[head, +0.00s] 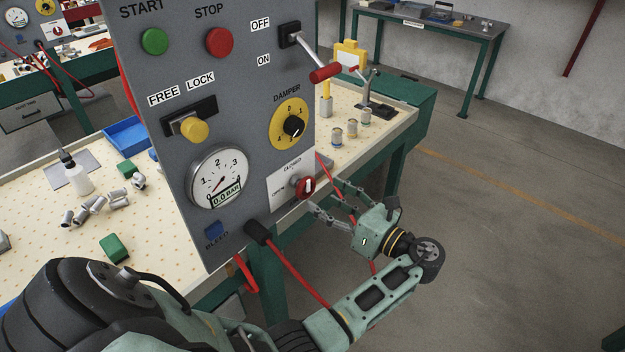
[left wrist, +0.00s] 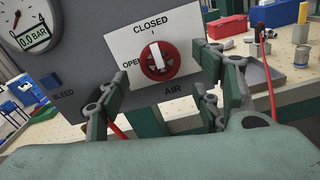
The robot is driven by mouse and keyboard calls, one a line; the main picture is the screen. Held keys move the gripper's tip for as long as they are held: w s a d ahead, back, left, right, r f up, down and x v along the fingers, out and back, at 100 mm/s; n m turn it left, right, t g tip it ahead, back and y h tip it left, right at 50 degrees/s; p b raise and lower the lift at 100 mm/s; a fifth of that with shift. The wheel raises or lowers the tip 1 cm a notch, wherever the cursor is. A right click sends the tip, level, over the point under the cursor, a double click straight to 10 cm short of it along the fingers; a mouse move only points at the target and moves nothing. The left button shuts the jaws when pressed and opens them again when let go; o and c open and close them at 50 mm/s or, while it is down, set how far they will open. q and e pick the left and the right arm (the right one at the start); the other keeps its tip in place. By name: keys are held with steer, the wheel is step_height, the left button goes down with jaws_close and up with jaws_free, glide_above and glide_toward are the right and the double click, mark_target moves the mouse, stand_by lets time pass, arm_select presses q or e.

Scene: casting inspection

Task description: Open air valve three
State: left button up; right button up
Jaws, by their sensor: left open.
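The air valve is a red round knob with a white bar (head: 306,187) on a white plate (head: 284,190) at the panel's lower right. In the left wrist view the knob (left wrist: 159,61) has its bar upright, pointing to CLOSED; OPEN is at its left and AIR below. My left gripper (head: 326,194) is open in front of the knob. In the left wrist view its fingers stand on either side of the knob, apart from it as far as I can tell. The gauge (head: 218,178) reads 0.0 BAR. My right gripper is not in view.
The grey panel (head: 240,100) also carries a damper dial (head: 289,124), a red-gripped lever (head: 325,72), a yellow knob (head: 194,130) and a blue bleed button (head: 214,230). A red hose (head: 295,270) hangs below. Open floor lies to the right.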

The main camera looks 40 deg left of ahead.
mark_target(308, 190)
arm_select(q)
steer(key=a+p, duration=0.1)
steer(key=a, duration=0.4)
steer(key=shift+s+a+r+p, duration=0.1)
steer(key=shift+a+r+p, duration=0.05)
steer(key=shift+a+p, duration=0.25)
steer(key=shift+a, duration=0.3)
steer(key=shift+w+a+f, duration=0.2)
steer(key=shift+a, duration=0.1)
steer(key=c, duration=1.1)
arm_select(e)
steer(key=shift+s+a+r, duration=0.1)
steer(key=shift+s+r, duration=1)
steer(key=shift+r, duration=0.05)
